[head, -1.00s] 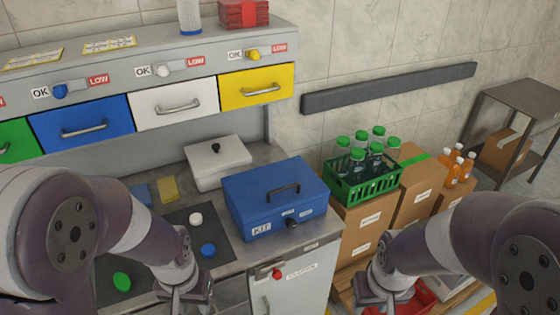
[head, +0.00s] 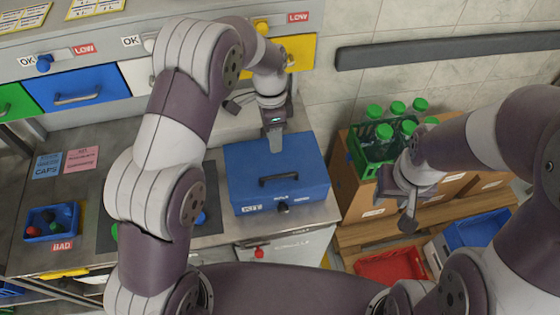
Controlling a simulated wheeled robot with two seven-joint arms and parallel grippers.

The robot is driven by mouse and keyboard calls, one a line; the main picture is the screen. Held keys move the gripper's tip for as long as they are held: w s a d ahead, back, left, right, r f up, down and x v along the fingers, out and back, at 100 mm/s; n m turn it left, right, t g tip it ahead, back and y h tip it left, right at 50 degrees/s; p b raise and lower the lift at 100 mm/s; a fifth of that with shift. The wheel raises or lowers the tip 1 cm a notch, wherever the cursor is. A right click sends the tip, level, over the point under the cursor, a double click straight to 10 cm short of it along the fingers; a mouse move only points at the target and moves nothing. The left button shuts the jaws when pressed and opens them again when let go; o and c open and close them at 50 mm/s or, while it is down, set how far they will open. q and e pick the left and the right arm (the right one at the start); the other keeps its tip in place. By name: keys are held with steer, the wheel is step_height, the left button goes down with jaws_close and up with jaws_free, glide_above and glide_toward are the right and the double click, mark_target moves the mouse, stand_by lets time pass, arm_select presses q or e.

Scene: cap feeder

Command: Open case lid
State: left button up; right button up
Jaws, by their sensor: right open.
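The blue case (head: 305,160) labelled KIT stands on the worktop with its lid shut. Its dark handle (head: 279,180) lies on the lid top, and a dark latch (head: 283,207) is on its front face. My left gripper (head: 275,144) points down at the back part of the lid, behind the handle. I cannot tell whether it touches the lid or how far its jaws are apart. My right gripper (head: 407,222) is open and empty, right of the case, in front of the green bottle crate.
A green crate (head: 362,162) of green-capped bottles stands on cardboard boxes to the right. A red bin (head: 390,268) and a blue bin (head: 478,232) are low at the right. A blue BAD bin (head: 50,222) is at the left. My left arm hides part of the worktop.

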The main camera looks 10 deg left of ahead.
mark_target(276, 177)
arm_select(q)
steer(key=f, duration=0.6)
steer(key=s+d+f+p, duration=0.1)
steer(key=f, duration=0.2)
steer(key=shift+f, duration=0.4)
steer(key=shift+s+a+f, duration=0.1)
steer(key=shift+s+f, duration=0.4)
steer(key=shift+f, duration=0.35)
steer(key=shift+s+a+f, duration=0.1)
steer(key=shift+s+a, duration=0.05)
steer(key=shift+s, duration=0.15)
steer(key=shift+w+f, duration=0.1)
steer(key=shift+w, duration=0.2)
steer(key=shift+c, duration=1)
steer(key=shift+w+d, duration=0.1)
steer(key=shift+d, duration=0.1)
jaws_close()
steer(key=shift+s, duration=0.2)
arm_select(e)
steer(key=shift+d+r, duration=0.1)
steer(key=shift+d, duration=0.05)
